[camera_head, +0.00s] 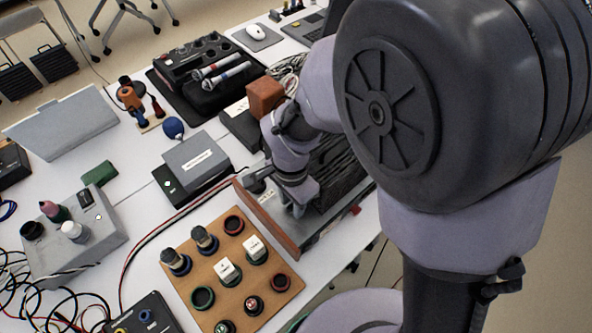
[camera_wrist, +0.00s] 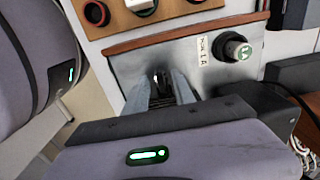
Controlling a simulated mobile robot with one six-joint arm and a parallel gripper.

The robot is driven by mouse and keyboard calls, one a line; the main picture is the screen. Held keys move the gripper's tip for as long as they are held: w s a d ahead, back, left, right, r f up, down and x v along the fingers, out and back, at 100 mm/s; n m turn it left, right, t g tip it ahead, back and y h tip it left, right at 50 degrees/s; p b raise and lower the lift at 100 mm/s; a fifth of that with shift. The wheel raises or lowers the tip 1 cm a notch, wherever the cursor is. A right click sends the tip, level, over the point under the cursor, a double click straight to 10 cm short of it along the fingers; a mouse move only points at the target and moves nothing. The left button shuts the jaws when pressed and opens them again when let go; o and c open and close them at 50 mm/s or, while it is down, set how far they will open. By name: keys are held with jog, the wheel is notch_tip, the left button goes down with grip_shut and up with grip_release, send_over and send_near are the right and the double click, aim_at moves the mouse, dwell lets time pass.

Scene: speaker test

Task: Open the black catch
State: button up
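A grey metal panel (camera_wrist: 206,79) with a wooden edge shows in the wrist view. A small dark catch (camera_wrist: 161,78) with a pale highlight is on it, between the finger tips of my gripper (camera_wrist: 160,88). The fingers stand apart, one on each side of the catch; I see no clear contact. The catch's lower part is hidden by my gripper. In the head view, my gripper (camera_head: 299,200) reaches down over the grey unit behind a wooden side board (camera_head: 264,216). The catch cannot be made out there.
A black knob with a green mark (camera_wrist: 236,48) and a white label are right of the catch. A grey box (camera_head: 196,160) stands left of my gripper. Cables and audio gear crowd the table.

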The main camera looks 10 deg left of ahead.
jog(key=shift+w, duration=0.1)
grip_shut()
jog(key=n+p, duration=0.1)
jog(key=n, duration=0.2)
grip_release()
notch_tip(320, 180, up, 18)
jog(key=p, duration=0.7)
jog(key=shift+f, duration=0.25)
